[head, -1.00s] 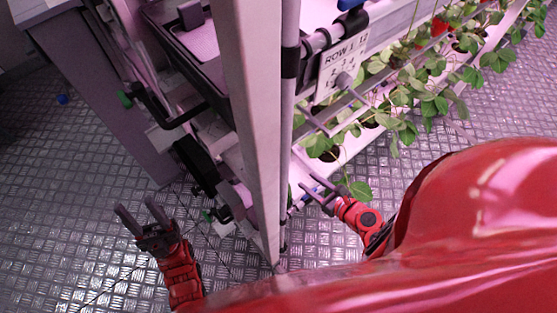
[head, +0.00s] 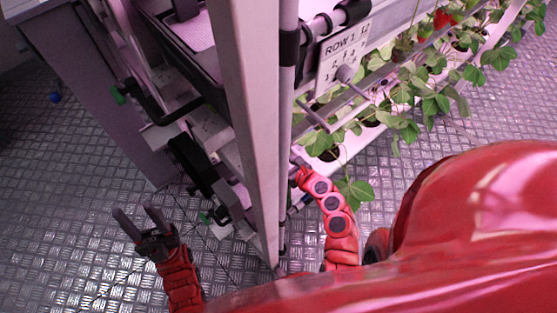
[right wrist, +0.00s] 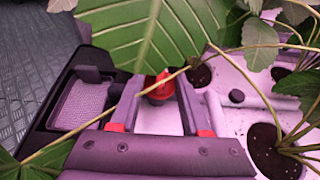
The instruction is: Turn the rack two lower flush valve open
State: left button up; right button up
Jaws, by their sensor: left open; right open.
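I cannot pick out the lower flush valve with certainty. A small blue part (head: 306,198) sits low behind the pale rack post, beside my right arm. My right gripper (head: 298,163) is by the post, its fingers mostly hidden in the head view. In the right wrist view my right gripper (right wrist: 158,108) is open. A small red and grey round part (right wrist: 160,88) shows between its fingers, partly behind a leaf; I cannot tell what it is or whether they touch. My left gripper (head: 137,212) is open and empty above the floor, left of the rack.
The rack post (head: 255,120) stands between my arms. A row sign (head: 342,62) hangs right of it. Plants in a white trough (head: 345,150) spread to the right, and a large leaf (right wrist: 150,35) covers part of the wrist view.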

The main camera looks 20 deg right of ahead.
jog(key=shift+w, duration=0.1)
grip_shut()
dwell(0.4)
